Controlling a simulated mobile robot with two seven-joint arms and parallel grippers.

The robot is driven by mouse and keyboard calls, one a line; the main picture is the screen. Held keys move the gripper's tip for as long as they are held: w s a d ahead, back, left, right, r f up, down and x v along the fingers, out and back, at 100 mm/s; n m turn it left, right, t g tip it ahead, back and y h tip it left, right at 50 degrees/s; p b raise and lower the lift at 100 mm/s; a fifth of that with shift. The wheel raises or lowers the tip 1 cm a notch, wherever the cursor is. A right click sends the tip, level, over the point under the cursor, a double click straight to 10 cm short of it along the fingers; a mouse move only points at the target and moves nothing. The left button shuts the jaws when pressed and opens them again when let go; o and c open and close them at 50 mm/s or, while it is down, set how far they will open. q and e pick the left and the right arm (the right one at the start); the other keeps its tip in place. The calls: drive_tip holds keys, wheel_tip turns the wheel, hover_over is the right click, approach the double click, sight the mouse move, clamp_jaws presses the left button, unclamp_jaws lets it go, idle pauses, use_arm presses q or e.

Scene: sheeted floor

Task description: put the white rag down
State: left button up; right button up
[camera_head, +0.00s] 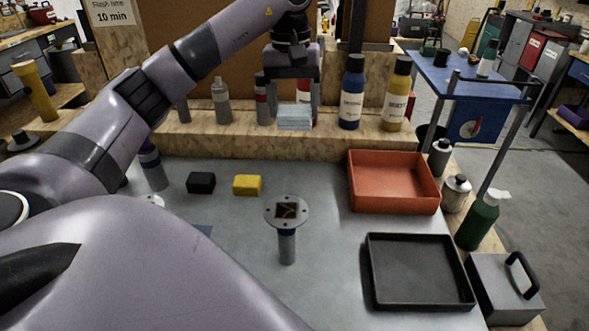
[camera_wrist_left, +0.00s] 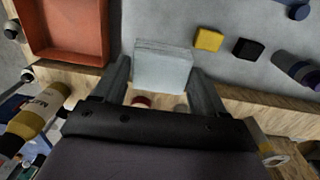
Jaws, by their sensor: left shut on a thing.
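The white rag (camera_head: 294,117) is a pale, bluish-white folded block. In the head view it appears in front of the wooden ledge at the back of the work surface. My left gripper (camera_head: 293,106) points down from above and is shut on the rag, a finger on either side. In the left wrist view the rag (camera_wrist_left: 162,68) sits between the two dark fingertips (camera_wrist_left: 160,78), with grey sheet and the ledge edge behind it. I cannot tell how far it is above the surface. My right gripper is not in view.
A blue bottle (camera_head: 352,92) and a yellow bottle (camera_head: 396,94) stand on the ledge (camera_head: 330,146). On the grey sheet (camera_head: 240,220) are a black block (camera_head: 201,183), a yellow block (camera_head: 247,185), a round-topped post (camera_head: 287,245), a red tray (camera_head: 393,207) and a black tray (camera_head: 419,303).

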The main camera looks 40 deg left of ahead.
use_arm(q)
wheel_tip(320, 180, down, 18)
drive_tip(key=shift+f+b, duration=0.15)
drive_tip(key=shift+b, duration=0.3)
drive_tip(key=shift+f, duration=0.15)
drive_tip(key=o, duration=1.1)
wheel_tip(320, 180, up, 12)
drive_tip(key=shift+a+r+b, duration=0.2)
drive_tip(key=shift+b, duration=0.1)
drive_tip(key=shift+s+f, duration=0.1)
